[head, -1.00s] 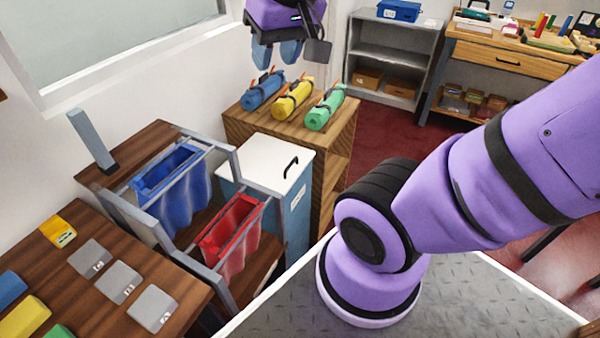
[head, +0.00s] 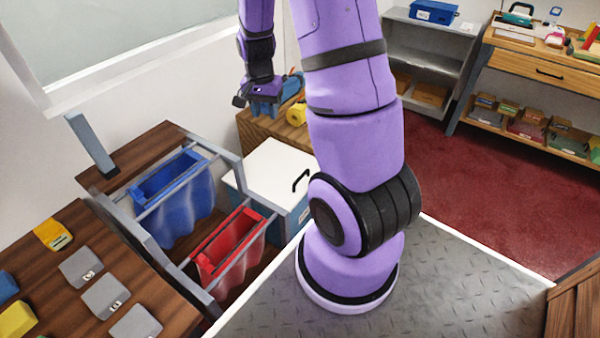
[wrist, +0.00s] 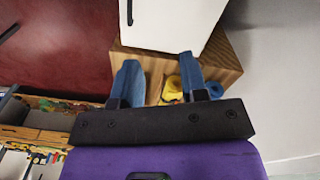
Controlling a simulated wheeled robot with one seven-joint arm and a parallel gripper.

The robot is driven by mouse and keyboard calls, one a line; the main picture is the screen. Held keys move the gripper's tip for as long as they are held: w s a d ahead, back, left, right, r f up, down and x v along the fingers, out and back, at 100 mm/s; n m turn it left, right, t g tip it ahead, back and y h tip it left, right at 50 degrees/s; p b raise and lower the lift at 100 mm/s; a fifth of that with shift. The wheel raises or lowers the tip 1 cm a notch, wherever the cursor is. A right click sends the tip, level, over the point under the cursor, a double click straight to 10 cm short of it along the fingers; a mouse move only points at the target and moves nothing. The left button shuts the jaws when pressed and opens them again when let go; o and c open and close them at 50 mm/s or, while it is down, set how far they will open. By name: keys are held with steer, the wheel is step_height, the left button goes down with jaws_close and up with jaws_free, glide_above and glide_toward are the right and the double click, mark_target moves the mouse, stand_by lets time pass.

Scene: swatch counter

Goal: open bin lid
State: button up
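The bin has a flat white lid (head: 268,168) with a black bar handle (head: 301,180) near its right edge. The lid lies shut on the blue-grey body (head: 299,215). My gripper (head: 264,108) hangs beyond the bin, above the wooden cabinet, apart from the lid. In the wrist view the two blue fingers of my gripper (wrist: 158,60) are spread with nothing between them. The white lid (wrist: 172,22) and part of its handle (wrist: 130,12) show past the fingertips. My arm hides part of the area right of the bin in the head view.
A wooden cabinet (head: 258,130) behind the bin carries coloured rolls, including a yellow one (head: 297,114), partly hidden by my arm. A metal frame with blue (head: 175,190) and red (head: 228,245) bags stands left of the bin. A wall lies behind.

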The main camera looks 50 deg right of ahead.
mark_target(301, 175)
steer(key=s+d+f+m, duration=0.1)
steer(key=s+d+f, duration=0.1)
steer(key=f, duration=0.6)
steer(key=s+d+f+m+g, duration=0.1)
steer(key=s+d+f, duration=0.1)
steer(key=f, duration=0.7)
steer(key=s+d+f+m+g, duration=0.1)
steer(key=s+d+f+m, duration=0.1)
steer(key=f, duration=0.6)
steer(key=shift+s+d+f, duration=0.2)
steer(key=shift+d+f, duration=0.2)
steer(key=shift+d, duration=0.25)
jaws_close()
